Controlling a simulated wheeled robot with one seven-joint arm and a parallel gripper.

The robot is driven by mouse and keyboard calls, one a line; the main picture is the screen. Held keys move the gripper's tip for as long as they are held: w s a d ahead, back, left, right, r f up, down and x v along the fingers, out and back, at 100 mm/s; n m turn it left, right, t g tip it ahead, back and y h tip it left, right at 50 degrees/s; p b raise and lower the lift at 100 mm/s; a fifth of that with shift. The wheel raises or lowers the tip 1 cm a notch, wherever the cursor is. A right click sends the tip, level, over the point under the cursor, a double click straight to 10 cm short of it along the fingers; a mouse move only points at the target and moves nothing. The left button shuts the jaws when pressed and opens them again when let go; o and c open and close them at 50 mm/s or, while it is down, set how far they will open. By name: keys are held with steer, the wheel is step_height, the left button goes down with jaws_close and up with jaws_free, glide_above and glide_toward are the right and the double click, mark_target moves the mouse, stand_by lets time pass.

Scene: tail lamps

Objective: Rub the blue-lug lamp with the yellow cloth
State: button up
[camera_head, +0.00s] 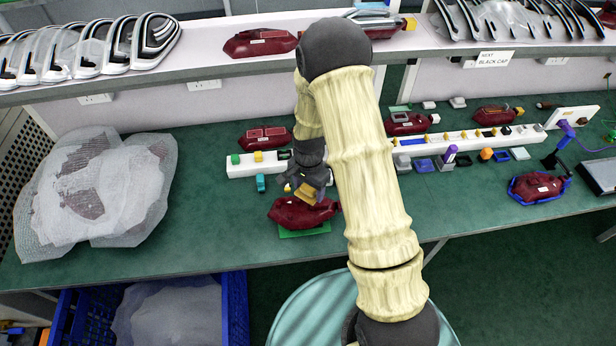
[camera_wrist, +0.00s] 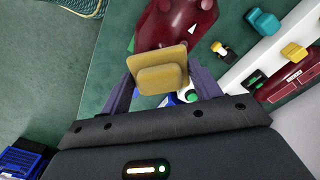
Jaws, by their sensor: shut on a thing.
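My gripper (camera_head: 308,190) is shut on a folded yellow cloth (camera_wrist: 160,72), a small thick pad between the two fingers in the wrist view. The cloth also shows in the head view (camera_head: 305,194), just above or touching a dark red lamp (camera_head: 290,213); I cannot tell which. This lamp lies on a green mat (camera_head: 305,232) near the front of the bench. In the wrist view, the lamp (camera_wrist: 178,22) is beyond the cloth, partly hidden by it. A small blue and white part (camera_wrist: 190,96) shows beside the right finger; I cannot tell whether it is the lamp's lug.
Other red lamps lie behind (camera_head: 265,137), at the back right (camera_head: 407,123) and in a blue holder (camera_head: 538,187). A white strip (camera_head: 240,170) with coloured parts runs behind my gripper. Bubble wrap (camera_head: 130,190) covers the left bench. A teal stool (camera_head: 310,310) stands in front.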

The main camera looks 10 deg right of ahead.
steer(key=shift+r+p, duration=0.9)
steer(key=shift+r, duration=0.75)
